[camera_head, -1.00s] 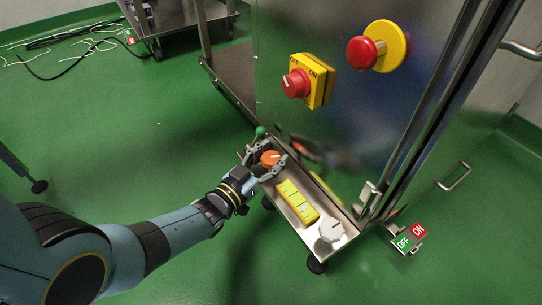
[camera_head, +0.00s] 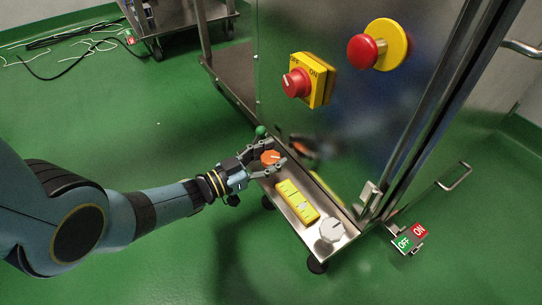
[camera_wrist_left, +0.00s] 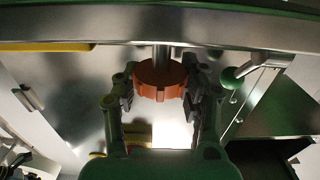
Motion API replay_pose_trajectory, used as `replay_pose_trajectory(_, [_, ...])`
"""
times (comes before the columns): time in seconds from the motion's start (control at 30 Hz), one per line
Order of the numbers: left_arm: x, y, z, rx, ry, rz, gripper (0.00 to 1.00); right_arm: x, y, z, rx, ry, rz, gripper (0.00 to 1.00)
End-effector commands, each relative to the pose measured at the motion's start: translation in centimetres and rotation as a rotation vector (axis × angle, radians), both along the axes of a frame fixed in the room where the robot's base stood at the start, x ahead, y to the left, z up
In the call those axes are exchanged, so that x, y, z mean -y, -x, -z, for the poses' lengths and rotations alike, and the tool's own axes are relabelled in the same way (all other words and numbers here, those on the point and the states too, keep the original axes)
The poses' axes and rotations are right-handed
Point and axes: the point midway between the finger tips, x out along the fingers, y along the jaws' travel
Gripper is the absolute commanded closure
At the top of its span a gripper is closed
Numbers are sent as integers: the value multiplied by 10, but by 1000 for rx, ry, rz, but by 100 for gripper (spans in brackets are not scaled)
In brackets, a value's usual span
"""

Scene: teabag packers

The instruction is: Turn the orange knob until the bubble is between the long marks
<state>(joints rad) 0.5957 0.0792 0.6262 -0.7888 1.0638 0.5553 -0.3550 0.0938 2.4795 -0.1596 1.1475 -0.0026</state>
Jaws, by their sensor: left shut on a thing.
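The orange knob (camera_head: 268,157) is at the far end of the steel ledge. My left gripper (camera_head: 277,154) reaches it from the left, with one finger on each side. In the left wrist view, the knob (camera_wrist_left: 161,79) on its metal shaft sits between the two fingers of my gripper (camera_wrist_left: 160,92), which is shut on it. The yellow level (camera_head: 297,202) lies on the ledge beside the knob. Its bubble and marks are too small to read. My right gripper is not in view.
A white-grey knob (camera_head: 332,229) stands at the near end of the ledge (camera_head: 318,238). A small green ball handle (camera_head: 261,131) is just beyond the orange knob. A red switch on a yellow box (camera_head: 313,80) and a red stop button (camera_head: 364,51) are on the steel cabinet.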

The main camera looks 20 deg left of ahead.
Motion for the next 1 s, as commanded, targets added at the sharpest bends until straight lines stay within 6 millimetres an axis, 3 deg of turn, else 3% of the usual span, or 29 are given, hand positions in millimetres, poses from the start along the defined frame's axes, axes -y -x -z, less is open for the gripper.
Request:
replay_pose_trajectory(0.07, [0,1,1,-1,0,0,90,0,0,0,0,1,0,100])
replay_pose_trajectory(0.1, [0,1,1,-1,0,0,54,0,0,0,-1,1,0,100])
replay_pose_trajectory(0.27, [0,1,0,-1,0,0,33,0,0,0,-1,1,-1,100])
replay_pose_trajectory(0.67, [-7,9,1,-1,-2,-1,32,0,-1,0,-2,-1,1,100])
replay_pose_trajectory(1.0, [-51,66,1,-2,-2,-1,32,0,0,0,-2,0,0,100])
